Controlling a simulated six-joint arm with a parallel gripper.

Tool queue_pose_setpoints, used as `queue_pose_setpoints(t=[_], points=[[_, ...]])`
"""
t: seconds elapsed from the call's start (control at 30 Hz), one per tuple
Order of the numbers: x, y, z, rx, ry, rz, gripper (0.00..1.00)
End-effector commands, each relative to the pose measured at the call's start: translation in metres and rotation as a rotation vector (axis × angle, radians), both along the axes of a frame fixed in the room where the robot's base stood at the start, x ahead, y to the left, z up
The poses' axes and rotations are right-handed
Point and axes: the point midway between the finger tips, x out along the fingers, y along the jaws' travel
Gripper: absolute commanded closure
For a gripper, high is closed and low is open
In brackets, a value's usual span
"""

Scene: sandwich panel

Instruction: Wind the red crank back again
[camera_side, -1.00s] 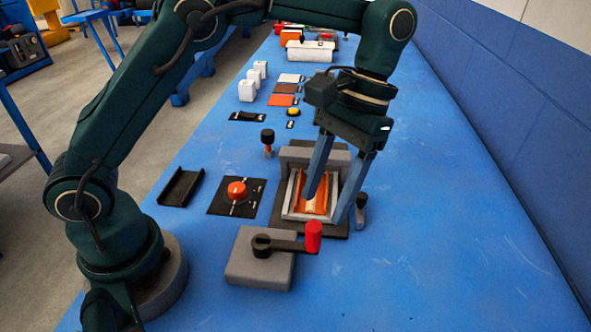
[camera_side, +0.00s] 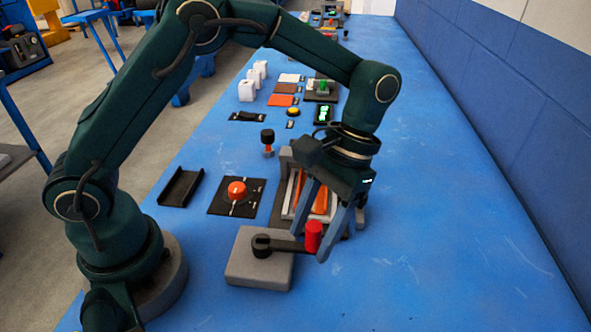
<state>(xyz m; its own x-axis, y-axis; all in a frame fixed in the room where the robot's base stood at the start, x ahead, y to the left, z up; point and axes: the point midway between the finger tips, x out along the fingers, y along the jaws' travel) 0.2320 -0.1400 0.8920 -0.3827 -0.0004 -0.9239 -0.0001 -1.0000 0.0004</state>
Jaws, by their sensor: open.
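The red crank handle (camera_side: 313,236) stands upright at the right end of a dark crank arm (camera_side: 288,245). The arm is pivoted on a grey block (camera_side: 258,272) and points to the right. My gripper (camera_side: 312,240) is open, its two blue-grey fingers pointing down toward the viewer. One finger comes down left of the red handle and the other passes on its right. The tips are at or close by the handle, and I cannot tell whether they touch it.
Behind the crank is a grey press-like fixture (camera_side: 287,160) with an orange interior, partly hidden by my gripper. Left of it are a panel with a red knob (camera_side: 237,189) and a black channel (camera_side: 181,188). A black-topped lever (camera_side: 267,139) stands farther back. The blue table is clear to the right.

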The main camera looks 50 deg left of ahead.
Motion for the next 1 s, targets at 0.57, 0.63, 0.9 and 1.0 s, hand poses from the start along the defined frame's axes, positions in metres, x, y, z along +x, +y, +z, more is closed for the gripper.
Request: queue_pose_setpoints(t=[0.57, 0.63, 0.9, 1.0], points=[[0.0002, 0.0002, 0.0003, 0.0, 0.0, 0.0, 1.0], [0.0003, 0.0002, 0.0004, 0.0, 0.0, 0.0, 1.0], [0.0003, 0.0003, 0.0005, 0.0, 0.0, 0.0, 1.0], [0.0003, 0.0004, 0.0005, 0.0, -0.001, 0.0, 1.0]])
